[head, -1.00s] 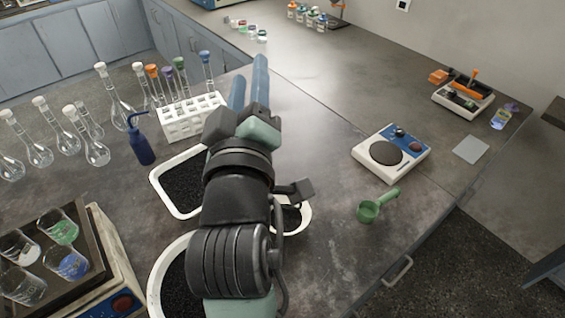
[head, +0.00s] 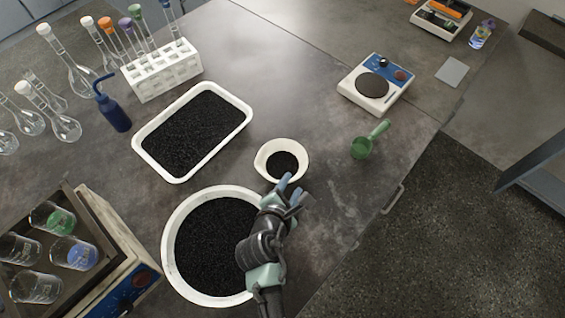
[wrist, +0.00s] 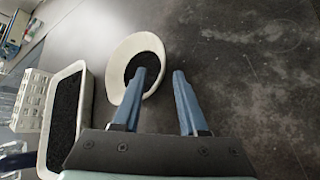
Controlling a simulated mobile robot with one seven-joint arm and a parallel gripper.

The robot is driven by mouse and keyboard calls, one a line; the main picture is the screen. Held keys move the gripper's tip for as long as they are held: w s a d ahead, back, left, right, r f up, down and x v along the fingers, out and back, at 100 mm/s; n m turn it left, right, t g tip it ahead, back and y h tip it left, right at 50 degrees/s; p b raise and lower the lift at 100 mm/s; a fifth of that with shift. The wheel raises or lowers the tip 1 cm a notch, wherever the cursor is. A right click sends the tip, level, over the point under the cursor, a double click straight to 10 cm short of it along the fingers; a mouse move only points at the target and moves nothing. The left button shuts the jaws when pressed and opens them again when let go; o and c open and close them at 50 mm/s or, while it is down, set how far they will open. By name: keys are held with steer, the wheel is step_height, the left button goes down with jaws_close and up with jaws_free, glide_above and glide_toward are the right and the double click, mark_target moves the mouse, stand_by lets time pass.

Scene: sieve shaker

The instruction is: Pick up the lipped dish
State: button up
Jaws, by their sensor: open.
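The lipped dish (head: 264,155) is a small white round bowl with black grains in its bottom. It stands on the dark bench between the rectangular tray and the green scoop. It also shows in the wrist view (wrist: 121,54), just beyond my fingers. My gripper (head: 289,183) is open and empty, with blue fingers at the dish's near edge. In the wrist view, the left fingertip of my gripper (wrist: 159,72) overlaps the dish's right side and the right fingertip is over bare bench. I cannot tell whether a finger touches the dish.
A large round white pan (head: 172,225) of black grains lies under my arm. A rectangular white tray (head: 140,150) stands behind it. A green scoop (head: 362,148) and a balance (head: 376,84) stand to the right. The shaker with beakers (head: 105,235) is at left.

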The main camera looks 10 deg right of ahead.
mark_target(295, 176)
steer(key=shift+x, duration=3.3)
steer(key=shift+s+a+f, duration=0.1)
steer(key=shift+a+f, duration=0.05)
steer(key=shift+a, duration=0.1)
jaws_close()
